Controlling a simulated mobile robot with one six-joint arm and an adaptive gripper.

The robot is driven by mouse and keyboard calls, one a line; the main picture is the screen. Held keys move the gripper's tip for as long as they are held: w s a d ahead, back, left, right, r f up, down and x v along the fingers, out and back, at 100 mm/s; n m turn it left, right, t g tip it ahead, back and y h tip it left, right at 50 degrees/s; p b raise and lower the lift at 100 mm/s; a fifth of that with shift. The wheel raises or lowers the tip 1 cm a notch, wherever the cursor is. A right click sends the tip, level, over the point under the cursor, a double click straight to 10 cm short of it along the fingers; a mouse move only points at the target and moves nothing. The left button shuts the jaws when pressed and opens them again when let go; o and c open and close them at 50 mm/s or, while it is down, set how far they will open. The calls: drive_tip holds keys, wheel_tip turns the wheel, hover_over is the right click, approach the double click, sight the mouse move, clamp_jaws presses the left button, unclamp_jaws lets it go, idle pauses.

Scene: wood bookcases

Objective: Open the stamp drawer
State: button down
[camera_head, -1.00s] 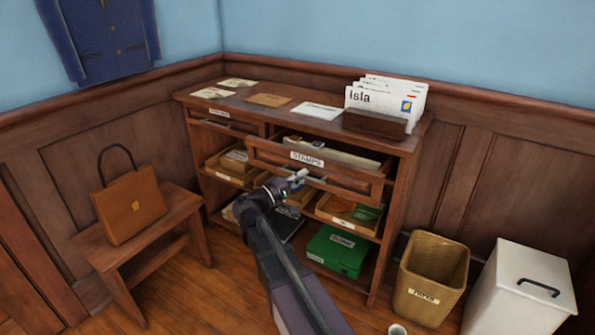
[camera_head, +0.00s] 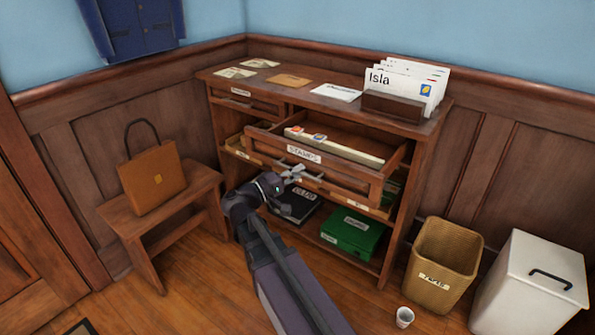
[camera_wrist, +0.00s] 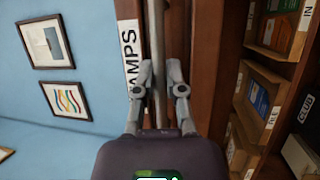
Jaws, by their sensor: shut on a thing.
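The stamp drawer (camera_head: 345,180) is pulled well out of the wooden bookcase (camera_head: 412,205), and its white STAMPS label (camera_head: 305,154) is on the front. Inside, a row of stamps and cards (camera_head: 335,145) lies along the left part, and bare wood shows beside it. My gripper (camera_head: 293,172) is at the drawer front, shut on the metal bar handle (camera_head: 313,177). In the wrist view the fingers (camera_wrist: 160,85) close around the handle bar (camera_wrist: 158,35), beside the label (camera_wrist: 130,60).
Letters stand in a holder (camera_head: 392,106) on top. A green box (camera_head: 352,233) sits on the lower shelf. A bench (camera_head: 195,190) with a brown bag (camera_head: 153,182) is at left. A wicker basket (camera_head: 440,265), a white bin (camera_head: 530,290) and a cup (camera_head: 404,317) are at right.

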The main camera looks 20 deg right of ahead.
drive_tip(key=shift+w, duration=0.3)
drive_tip(key=c, duration=0.7)
unclamp_jaws()
drive_tip(key=shift+d, duration=0.1)
drive_tip(key=shift+s, duration=0.15)
drive_tip(key=shift+s, duration=0.1)
